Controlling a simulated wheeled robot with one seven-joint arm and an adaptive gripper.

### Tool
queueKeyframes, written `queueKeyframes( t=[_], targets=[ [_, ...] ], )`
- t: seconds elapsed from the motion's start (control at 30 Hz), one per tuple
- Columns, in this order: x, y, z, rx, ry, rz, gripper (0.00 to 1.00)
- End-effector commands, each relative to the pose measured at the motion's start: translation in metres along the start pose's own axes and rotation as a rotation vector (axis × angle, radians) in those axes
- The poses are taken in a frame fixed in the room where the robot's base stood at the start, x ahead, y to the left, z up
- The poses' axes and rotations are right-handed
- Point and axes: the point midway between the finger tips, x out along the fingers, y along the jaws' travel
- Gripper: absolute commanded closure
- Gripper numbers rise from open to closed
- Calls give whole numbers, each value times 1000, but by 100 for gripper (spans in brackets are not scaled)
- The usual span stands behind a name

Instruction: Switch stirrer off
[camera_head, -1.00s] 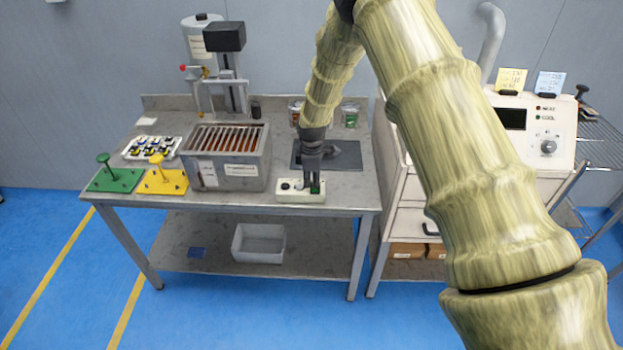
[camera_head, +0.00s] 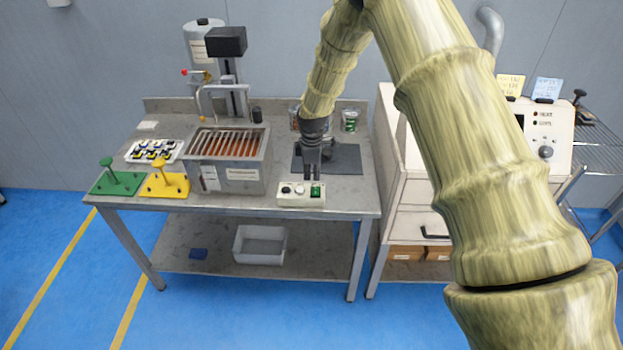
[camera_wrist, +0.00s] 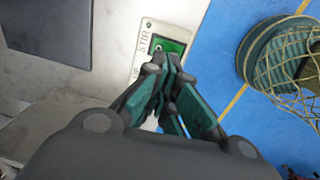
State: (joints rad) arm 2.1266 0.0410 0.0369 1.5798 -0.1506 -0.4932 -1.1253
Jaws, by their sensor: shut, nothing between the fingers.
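The stirrer control box (camera_head: 290,198) is a small pale box at the front edge of the bench, with a dark knob and a light knob at left. Its green switch (camera_head: 315,191) is at the right end. In the wrist view the green switch (camera_wrist: 180,46) shows beside the label "STIR", partly hidden by my fingers. My gripper (camera_head: 312,178) points down just above and behind the switch, its fingers shut and empty. The fingertips also show in the wrist view (camera_wrist: 168,62), close to the switch; whether they touch it is unclear. Which way the switch is set I cannot tell.
A grey tank (camera_head: 238,181) with a rack of rods stands left of the box. A dark mat (camera_head: 345,160) lies behind it. Green (camera_head: 103,186) and yellow (camera_head: 173,189) stands are at far left. A white cabinet (camera_head: 398,190) stands right of the bench.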

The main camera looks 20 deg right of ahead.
Motion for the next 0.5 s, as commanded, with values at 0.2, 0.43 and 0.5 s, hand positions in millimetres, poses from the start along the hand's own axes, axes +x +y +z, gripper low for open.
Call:
queueKeyframes(
  t=[0.2,0.43,0.5],
  targets=[
    [-23,5,1,1,1,1,100],
    [-57,11,1,1,2,2,100],
    [-66,12,1,0,1,1,100]
  ],
)
